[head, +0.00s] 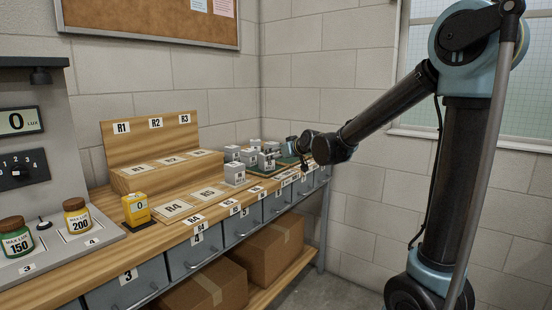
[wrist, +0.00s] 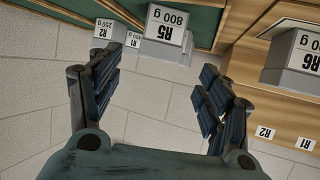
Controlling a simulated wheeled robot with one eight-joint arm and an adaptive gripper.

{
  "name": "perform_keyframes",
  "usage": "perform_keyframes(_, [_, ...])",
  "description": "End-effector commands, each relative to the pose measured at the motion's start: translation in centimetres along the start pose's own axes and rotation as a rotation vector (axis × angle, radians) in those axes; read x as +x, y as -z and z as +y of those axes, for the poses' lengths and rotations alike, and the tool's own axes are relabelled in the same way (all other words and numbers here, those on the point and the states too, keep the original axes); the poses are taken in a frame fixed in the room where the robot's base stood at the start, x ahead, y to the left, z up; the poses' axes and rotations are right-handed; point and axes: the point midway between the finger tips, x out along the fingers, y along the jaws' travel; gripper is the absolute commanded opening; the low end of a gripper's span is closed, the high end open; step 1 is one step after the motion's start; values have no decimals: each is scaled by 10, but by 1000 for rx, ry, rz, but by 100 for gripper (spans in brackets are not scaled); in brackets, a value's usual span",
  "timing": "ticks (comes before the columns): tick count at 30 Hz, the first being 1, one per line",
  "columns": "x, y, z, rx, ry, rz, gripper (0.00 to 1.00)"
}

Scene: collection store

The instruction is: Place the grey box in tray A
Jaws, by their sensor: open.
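Several grey boxes with white tops stand at the far end of the bench. In the wrist view, upside down, one is labelled R5 800 g (wrist: 166,28), one R6 (wrist: 297,62), and a smaller one R2 250 g (wrist: 108,32). In the head view one grey box (head: 235,173) stands apart, nearer than the cluster. Green-floored trays lie by the cluster; one green surface (wrist: 204,22) shows in the wrist view. I cannot read which is tray A. My gripper (wrist: 160,95) is open and empty, with its fingers apart and the R5 box beyond them. In the head view it is small.
A stepped wooden rack (head: 165,175) marked R1, R2 and R3 stands on the bench. A yellow gauge (head: 136,209) and two jars (head: 77,216) stand at the near left. Drawers (head: 195,250) line the bench front. Cardboard boxes (head: 270,250) sit below. A wall is behind.

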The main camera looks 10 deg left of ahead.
Motion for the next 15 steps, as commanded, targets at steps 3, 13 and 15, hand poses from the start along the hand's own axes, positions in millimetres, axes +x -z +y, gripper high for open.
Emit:
perform_keyframes(3, [-6,0,0,0,0,0,71])
perform_keyframes(13, [-14,-3,4,3,-5,-9,71])
perform_keyframes(15, [-24,-9,13,10,-15,-30,71])
